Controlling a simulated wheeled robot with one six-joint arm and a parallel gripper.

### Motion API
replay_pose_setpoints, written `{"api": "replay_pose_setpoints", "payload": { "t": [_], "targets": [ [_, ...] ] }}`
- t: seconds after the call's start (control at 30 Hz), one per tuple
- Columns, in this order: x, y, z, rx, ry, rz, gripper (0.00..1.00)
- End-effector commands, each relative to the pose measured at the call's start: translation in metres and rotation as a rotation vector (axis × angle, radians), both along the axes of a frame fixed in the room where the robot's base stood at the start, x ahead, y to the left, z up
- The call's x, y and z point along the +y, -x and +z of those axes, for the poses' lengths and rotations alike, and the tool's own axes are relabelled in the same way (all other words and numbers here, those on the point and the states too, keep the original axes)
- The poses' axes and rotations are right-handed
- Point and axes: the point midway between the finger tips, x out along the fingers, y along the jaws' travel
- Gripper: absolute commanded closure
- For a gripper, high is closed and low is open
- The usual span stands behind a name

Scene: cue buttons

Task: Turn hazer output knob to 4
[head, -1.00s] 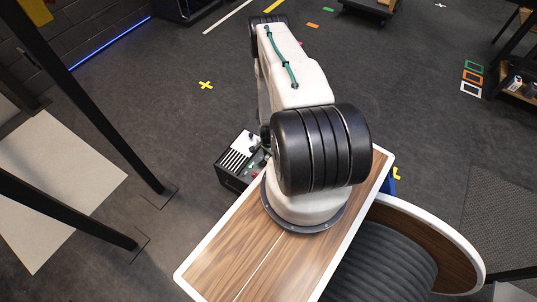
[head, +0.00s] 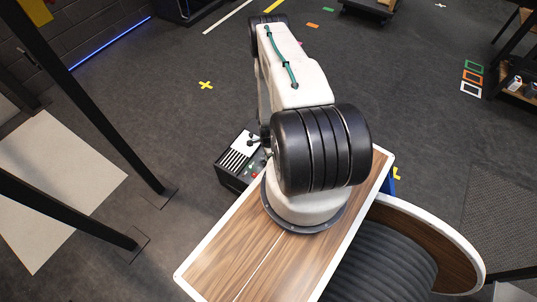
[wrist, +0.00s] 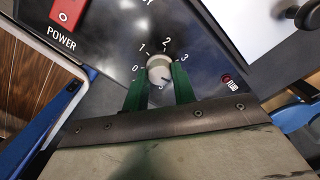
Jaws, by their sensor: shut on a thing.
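The hazer output knob (wrist: 158,66) is a small white round knob on a dark panel in the wrist view. The 4 is hidden, apparently behind the right finger. A dark mark shows on the knob's lower right, but its exact reading is unclear. My gripper (wrist: 159,82) has its two green fingers shut on the knob, one on each side. In the head view the hazer (head: 232,177) is a dark box beside the wooden top; my arm hides its knob.
A red power switch (wrist: 68,13) sits on the panel, upper left of the knob, and a red-marked fluid indicator (wrist: 227,78) to the right. A wood table top (head: 235,245) and a curved grey seat (head: 385,265) are nearby. Open floor (head: 180,120) lies beyond the hazer.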

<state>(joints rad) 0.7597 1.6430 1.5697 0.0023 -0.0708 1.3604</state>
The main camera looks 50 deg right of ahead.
Motion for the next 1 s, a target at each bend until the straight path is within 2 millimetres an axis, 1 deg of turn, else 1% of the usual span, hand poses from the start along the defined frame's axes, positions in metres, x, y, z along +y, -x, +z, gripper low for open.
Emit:
{"api": "replay_pose_setpoints", "payload": {
  "t": [0.2,0.23,0.27,0.3,0.57,0.67,0.77,1.0],
  "targets": [
    [0.0,-0.002,0.0,-0.002,0.002,0.003,0.96],
    [0.0,-0.002,0.0,-0.002,0.002,0.004,0.71],
    [0.0,-0.002,0.0,-0.002,0.002,0.004,0.63],
    [0.0,-0.002,0.0,-0.002,0.002,0.003,0.52],
    [-0.001,0.0,0.0,-0.001,0.001,0.001,0.52],
    [-0.001,-0.001,0.005,-0.002,0.001,0.001,0.52],
    [-0.002,-0.001,0.018,-0.001,0.002,0.001,0.52],
    [-0.002,-0.001,0.058,-0.002,0.002,0.001,0.52]
  ]
}}
